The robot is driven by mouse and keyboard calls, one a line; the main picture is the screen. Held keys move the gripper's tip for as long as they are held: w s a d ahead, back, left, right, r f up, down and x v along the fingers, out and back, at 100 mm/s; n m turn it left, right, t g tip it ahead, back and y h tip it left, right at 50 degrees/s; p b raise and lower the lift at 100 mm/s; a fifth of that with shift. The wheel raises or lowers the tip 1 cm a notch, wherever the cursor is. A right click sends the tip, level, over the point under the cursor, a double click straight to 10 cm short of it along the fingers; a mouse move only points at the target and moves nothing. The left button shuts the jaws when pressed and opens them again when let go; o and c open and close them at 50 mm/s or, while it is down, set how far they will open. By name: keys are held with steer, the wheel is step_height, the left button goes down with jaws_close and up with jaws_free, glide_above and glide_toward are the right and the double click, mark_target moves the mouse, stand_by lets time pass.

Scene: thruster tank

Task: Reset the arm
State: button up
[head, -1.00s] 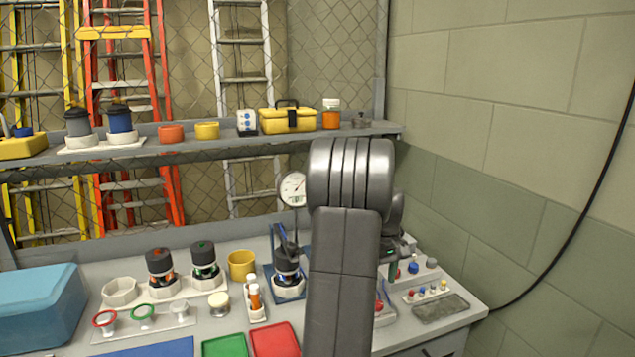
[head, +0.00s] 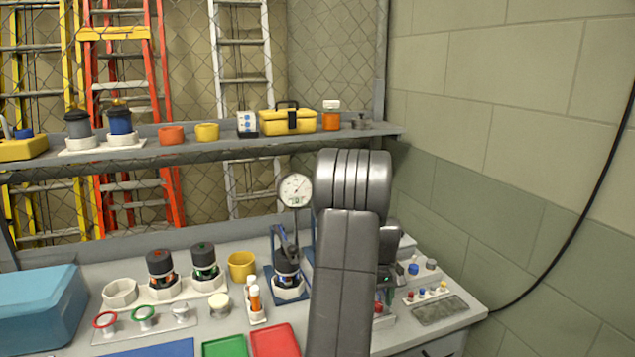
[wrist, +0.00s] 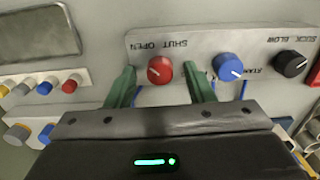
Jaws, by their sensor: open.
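My gripper (wrist: 165,92) shows in the wrist view with its two green fingers spread apart. It is open and nothing is held between the fingers. A red knob (wrist: 160,70) on a grey panel (wrist: 210,45) marked SHUT and OPEN lies beyond the gap between the fingertips. I cannot tell whether the fingers touch the panel. In the head view my arm stands upright over the right part of the bench and hides most of my gripper and the panel.
A blue knob (wrist: 228,66) and a black knob (wrist: 291,63) sit right of the red one. A dial gauge (head: 295,189), a yellow cup (head: 242,265) and a blue box (head: 35,308) stand on the bench. A shelf (head: 215,145) runs behind; a block wall (head: 510,150) is at right.

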steer(key=shift+m, duration=1.2)
steer(key=m+p, duration=0.1)
steer(key=m, duration=0.5)
steer(key=m+p, duration=0.1)
steer(key=m, duration=0.4)
steer(key=shift+m+p, duration=0.95)
steer(key=shift+m, duration=1.35)
